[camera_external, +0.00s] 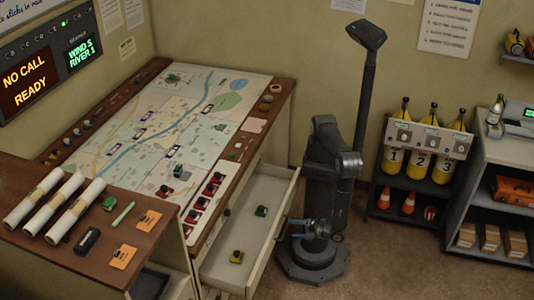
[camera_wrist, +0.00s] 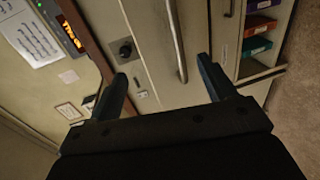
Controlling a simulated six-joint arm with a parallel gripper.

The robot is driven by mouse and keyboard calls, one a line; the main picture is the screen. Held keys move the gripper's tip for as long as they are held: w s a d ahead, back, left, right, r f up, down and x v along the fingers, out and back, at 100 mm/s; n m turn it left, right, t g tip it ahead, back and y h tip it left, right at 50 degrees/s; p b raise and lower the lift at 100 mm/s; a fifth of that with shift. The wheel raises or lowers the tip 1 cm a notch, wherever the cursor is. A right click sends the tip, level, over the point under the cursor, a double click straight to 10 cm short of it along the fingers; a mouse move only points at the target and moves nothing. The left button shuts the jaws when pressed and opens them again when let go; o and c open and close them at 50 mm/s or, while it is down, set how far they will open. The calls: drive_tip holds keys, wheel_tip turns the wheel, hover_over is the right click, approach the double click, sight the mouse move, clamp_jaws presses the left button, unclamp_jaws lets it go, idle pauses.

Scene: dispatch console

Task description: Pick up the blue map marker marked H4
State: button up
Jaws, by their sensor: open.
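I cannot pick out a blue marker marked H4; no label is readable at this size. Small markers show in the outside view: a green one (camera_external: 261,211) and a yellow one (camera_external: 236,257) in the open drawer (camera_external: 252,190), and several red ones (camera_external: 212,186) in a strip on the map table's near right side. Another green marker (camera_external: 172,78) stands on the map (camera_external: 165,120). My gripper (camera_external: 308,228) hangs low beside my base, right of the drawer. In the wrist view its two fingers (camera_wrist: 162,88) are apart with nothing between them.
Rolled papers (camera_external: 62,205), orange cards (camera_external: 149,219) and a black block (camera_external: 87,240) lie on the brown desk. Yellow bottles (camera_external: 443,165) and a grey shelf (camera_external: 490,170) stand at right. The wrist view faces a cabinet front with a long handle (camera_wrist: 177,42) and coloured binders (camera_wrist: 260,26).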

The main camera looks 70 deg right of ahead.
wheel_tip(320, 180, up, 42)
drive_tip(key=w+a+f+m+g+h, duration=0.1)
drive_tip(key=w+a+f+m+g, duration=0.1)
drive_tip(key=w+a+f+g, duration=0.55)
drive_tip(key=w+a+f+m+g+h, duration=0.15)
drive_tip(key=w+a+g, duration=0.25)
drive_tip(key=w+a, duration=0.75)
drive_tip(key=w+a+r+m+y, duration=0.1)
drive_tip(key=w+r+y, duration=0.2)
drive_tip(key=w, duration=0.8)
drive_tip(key=w+r+m+y, duration=0.1)
drive_tip(key=w+r+y, duration=0.1)
drive_tip(key=w, duration=0.9)
drive_tip(key=w+a+r+m+y, duration=0.1)
drive_tip(key=w+r+y, duration=0.2)
drive_tip(key=w, duration=0.8)
drive_tip(key=shift+g, duration=0.25)
drive_tip(key=x, duration=0.5)
drive_tip(key=d+f+x, duration=0.1)
drive_tip(key=x, duration=0.4)
drive_tip(key=s+d+x, duration=0.1)
drive_tip(key=x, duration=0.4)
drive_tip(key=shift+s+f, duration=0.1)
drive_tip(key=shift+f, duration=0.3)
drive_tip(key=shift+w+x, duration=0.15)
drive_tip(key=shift+x, duration=1.4)
drive_tip(key=shift+w+x, duration=0.1)
drive_tip(key=shift+x, duration=1.4)
